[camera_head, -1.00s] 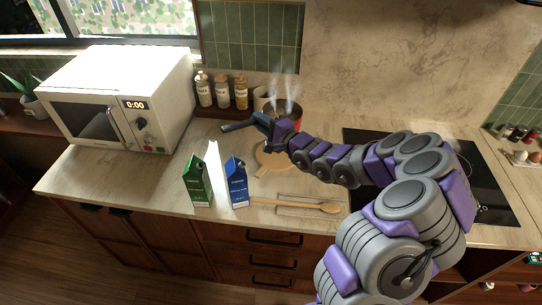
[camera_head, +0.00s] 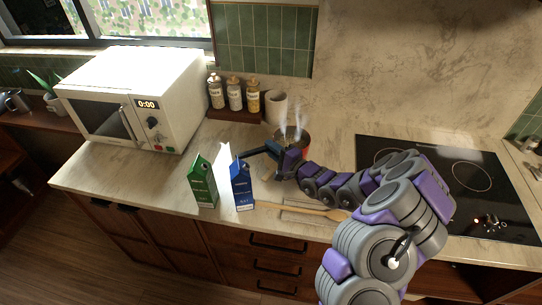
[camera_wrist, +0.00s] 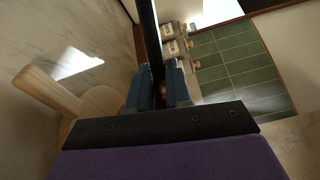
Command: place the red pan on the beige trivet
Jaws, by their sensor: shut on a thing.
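The red pan (camera_head: 306,146) steams near the back of the counter in the head view, partly behind my arm. Its dark handle (camera_head: 254,151) points left. My gripper (camera_head: 283,154) is shut on this handle; in the wrist view the dark handle (camera_wrist: 152,42) runs between the fingers (camera_wrist: 158,88). The beige trivet (camera_head: 267,172) is mostly hidden by my gripper and the cartons; its round part and grip (camera_wrist: 58,92) show at the left in the wrist view. The pan is over or just behind the trivet; I cannot tell if they touch.
A green carton (camera_head: 203,183) and a blue carton (camera_head: 241,185) stand just front-left of the trivet. A wooden spoon (camera_head: 318,211) lies at the front edge. Bottles (camera_head: 235,95) and a light canister (camera_head: 276,107) stand behind. The microwave (camera_head: 135,97) is left, the cooktop (camera_head: 460,180) right.

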